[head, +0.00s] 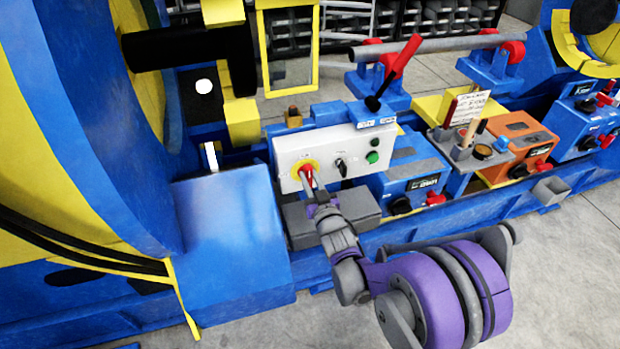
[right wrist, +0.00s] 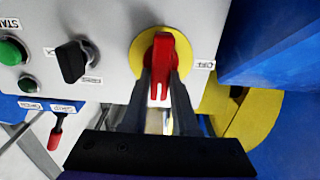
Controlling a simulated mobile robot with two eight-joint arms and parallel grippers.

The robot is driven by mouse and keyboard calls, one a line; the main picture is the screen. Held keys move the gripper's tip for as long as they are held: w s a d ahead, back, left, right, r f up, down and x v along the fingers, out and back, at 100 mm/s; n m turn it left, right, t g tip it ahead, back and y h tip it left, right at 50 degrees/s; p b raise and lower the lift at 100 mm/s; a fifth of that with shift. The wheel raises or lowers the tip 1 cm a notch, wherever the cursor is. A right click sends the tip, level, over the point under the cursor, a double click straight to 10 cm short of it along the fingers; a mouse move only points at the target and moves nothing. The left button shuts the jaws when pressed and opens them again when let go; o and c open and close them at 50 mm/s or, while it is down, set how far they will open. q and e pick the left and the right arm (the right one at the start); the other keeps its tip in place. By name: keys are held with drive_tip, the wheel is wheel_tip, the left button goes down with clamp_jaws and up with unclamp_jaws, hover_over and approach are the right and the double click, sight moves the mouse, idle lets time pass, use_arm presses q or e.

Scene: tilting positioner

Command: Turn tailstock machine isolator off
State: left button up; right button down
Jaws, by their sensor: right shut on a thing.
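The isolator is a red rotary handle (right wrist: 161,50) on a round yellow plate (right wrist: 141,46), at the left end of a white control panel (head: 345,146). In the right wrist view the handle points up and down the picture. A label that seems to read OFF (right wrist: 205,65), upside down, is to the right of the plate. My right gripper (head: 309,182) reaches the handle from the front. Its two dark fingers, seen in the right wrist view (right wrist: 160,84), are shut on the red handle's lower part. In the head view the gripper partly hides the handle. My left gripper is not in view.
A black selector knob (head: 341,166) and a green button (head: 372,157) share the panel. A grey block (head: 358,204) sits below it. A blue housing (head: 230,235) stands close on the left. Floor is clear at lower right.

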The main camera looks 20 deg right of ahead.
drive_tip(key=shift+n, duration=0.3)
drive_tip(key=n, duration=0.3)
drive_tip(key=shift+a+n, duration=0.25)
drive_tip(key=shift+n, duration=0.05)
drive_tip(key=shift+a+f+n+b, duration=0.1)
drive_tip(key=shift+f+n+b, duration=0.1)
drive_tip(key=shift+n, duration=2.05)
drive_tip(key=shift+a+f+n+b, duration=0.15)
drive_tip(key=shift+f+n+b, duration=0.1)
drive_tip(key=shift+n, duration=2.05)
drive_tip(key=shift+a+f+n+b, duration=0.1)
drive_tip(key=shift+f+n+b, duration=0.1)
drive_tip(key=shift+n, duration=2.05)
drive_tip(key=c, duration=0.7)
unclamp_jaws()
